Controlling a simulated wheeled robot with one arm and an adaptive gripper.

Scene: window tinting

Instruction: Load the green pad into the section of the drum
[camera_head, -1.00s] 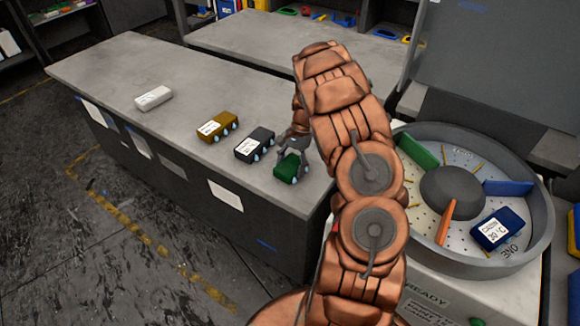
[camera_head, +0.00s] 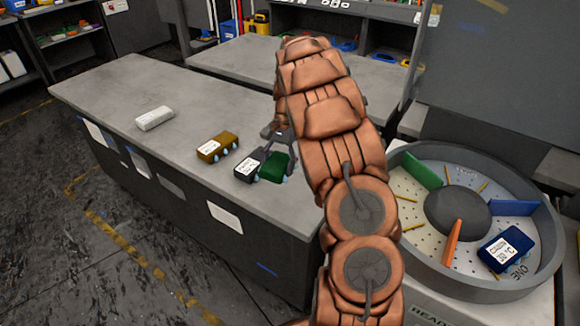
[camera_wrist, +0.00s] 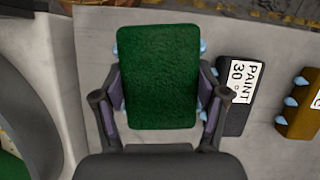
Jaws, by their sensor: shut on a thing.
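The green pad (camera_head: 274,167) is held in my gripper (camera_head: 277,145), in front of the dark pad on the workbench. In the wrist view the green pad (camera_wrist: 160,76) fills the space between the two fingers of my gripper (camera_wrist: 161,95). It looks larger than the pads beside it and appears raised above the bench. The drum (camera_head: 546,240) stands at the right, with a dark hub and green, blue and orange dividers. A blue labelled pad (camera_head: 505,248) lies in the section between the blue and orange dividers. The other two sections look empty.
On the workbench (camera_head: 110,90) are a dark labelled pad (camera_head: 246,166), a brown pad (camera_head: 216,147) and a white block (camera_head: 155,117). My arm stands between the bench and the drum and hides part of both. Shelves with bins line the back.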

